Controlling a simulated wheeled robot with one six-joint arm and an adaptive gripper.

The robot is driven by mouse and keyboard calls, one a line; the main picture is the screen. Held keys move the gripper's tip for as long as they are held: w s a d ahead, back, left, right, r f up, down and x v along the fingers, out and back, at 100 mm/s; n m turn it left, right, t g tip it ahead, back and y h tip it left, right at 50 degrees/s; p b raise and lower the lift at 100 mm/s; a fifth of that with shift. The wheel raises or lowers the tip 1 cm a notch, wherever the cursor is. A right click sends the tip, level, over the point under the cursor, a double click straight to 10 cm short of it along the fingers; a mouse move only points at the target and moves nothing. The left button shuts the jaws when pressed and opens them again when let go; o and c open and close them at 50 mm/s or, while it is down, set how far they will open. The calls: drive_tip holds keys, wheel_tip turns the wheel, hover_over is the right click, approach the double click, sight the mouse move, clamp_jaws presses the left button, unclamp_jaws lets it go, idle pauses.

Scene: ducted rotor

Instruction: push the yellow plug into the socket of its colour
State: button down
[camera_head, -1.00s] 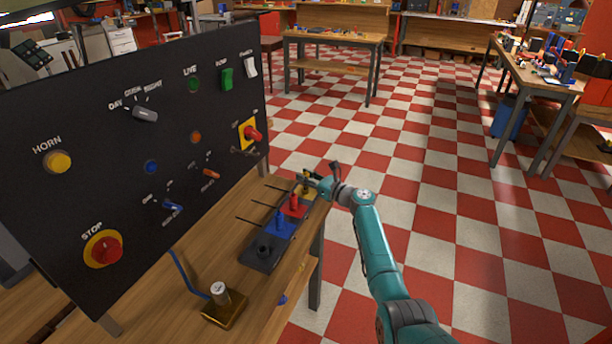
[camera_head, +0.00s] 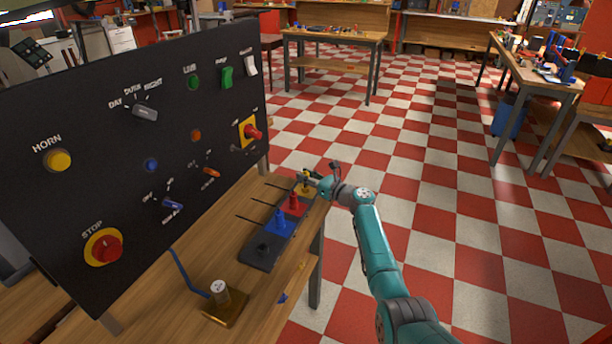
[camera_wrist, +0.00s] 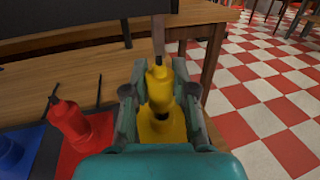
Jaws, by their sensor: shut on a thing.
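The yellow plug (camera_wrist: 160,90) stands between the fingers of my gripper (camera_wrist: 160,108) in the wrist view, over a yellow square (camera_wrist: 148,129). My gripper is shut on the plug. In the head view my gripper (camera_head: 311,181) is at the far end of the row of coloured sockets, and the plug (camera_head: 305,188) is small and partly hidden by it. The wrist view does not show clearly whether the plug is fully seated in the yellow socket.
The black control panel (camera_head: 110,200) rises to the left. A brass block (camera_head: 225,305) stands at the table's near end.

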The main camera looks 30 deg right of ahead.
drive_tip(key=shift+f, duration=1)
drive_tip(key=c, duration=0.9)
unclamp_jaws()
drive_tip(key=shift+o, duration=0.2)
drive_tip(key=shift+s, duration=0.1)
drive_tip(key=v, duration=1.1)
drive_tip(key=shift+s, duration=0.35)
